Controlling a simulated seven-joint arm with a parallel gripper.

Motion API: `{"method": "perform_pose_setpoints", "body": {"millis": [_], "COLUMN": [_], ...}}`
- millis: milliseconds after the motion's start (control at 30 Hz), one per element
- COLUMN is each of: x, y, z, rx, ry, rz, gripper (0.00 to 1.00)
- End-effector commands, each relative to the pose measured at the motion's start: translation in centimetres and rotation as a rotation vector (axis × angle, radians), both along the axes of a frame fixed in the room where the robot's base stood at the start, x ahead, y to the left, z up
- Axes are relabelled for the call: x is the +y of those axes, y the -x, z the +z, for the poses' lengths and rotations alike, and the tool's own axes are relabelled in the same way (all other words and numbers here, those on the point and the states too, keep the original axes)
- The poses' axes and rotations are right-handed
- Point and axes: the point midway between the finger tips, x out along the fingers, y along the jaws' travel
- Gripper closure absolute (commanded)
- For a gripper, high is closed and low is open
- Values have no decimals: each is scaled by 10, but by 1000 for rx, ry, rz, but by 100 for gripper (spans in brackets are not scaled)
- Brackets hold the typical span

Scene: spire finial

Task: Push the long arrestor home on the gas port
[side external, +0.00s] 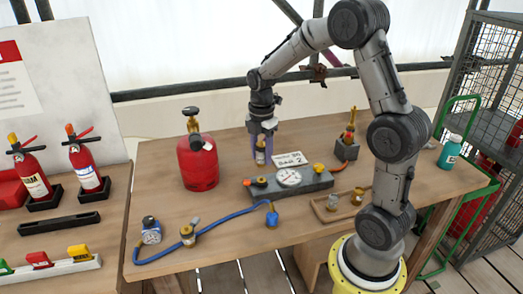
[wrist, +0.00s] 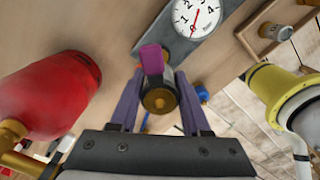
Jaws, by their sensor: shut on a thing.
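My gripper (side external: 262,148) has purple fingers and points down above the workbench, behind the left end of a grey gauge block (side external: 318,184). It is shut on a small grey and brass fitting (side external: 261,157), likely the long arrestor. In the wrist view the fitting (wrist: 159,98) shows its brass end between the fingers (wrist: 160,82). A magenta piece (wrist: 151,58) shows just beyond it; I cannot tell whether it touches the fitting. I cannot tell which part is the gas port.
A red gas cylinder (side external: 198,162) stands left of my gripper. A blue hose (side external: 228,218) with fittings lies in front. A wooden tray (side external: 322,214) with small fittings, a dark tool holder (side external: 346,150) and a teal bottle (side external: 449,154) are to the right. A card (side external: 289,159) lies behind the dial.

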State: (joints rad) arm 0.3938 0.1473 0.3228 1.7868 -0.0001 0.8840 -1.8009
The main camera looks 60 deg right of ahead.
Motion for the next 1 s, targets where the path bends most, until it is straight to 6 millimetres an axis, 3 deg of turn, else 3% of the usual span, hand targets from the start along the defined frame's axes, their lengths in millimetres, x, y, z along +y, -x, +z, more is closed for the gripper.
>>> {"method": "perform_pose_setpoints", "body": {"millis": [500, 1000], "x": [0, 0], "y": [0, 0], "z": [-41, -45], "rx": [2, 0], "ry": [0, 0], "rz": [0, 0], "gripper": [100, 100]}}
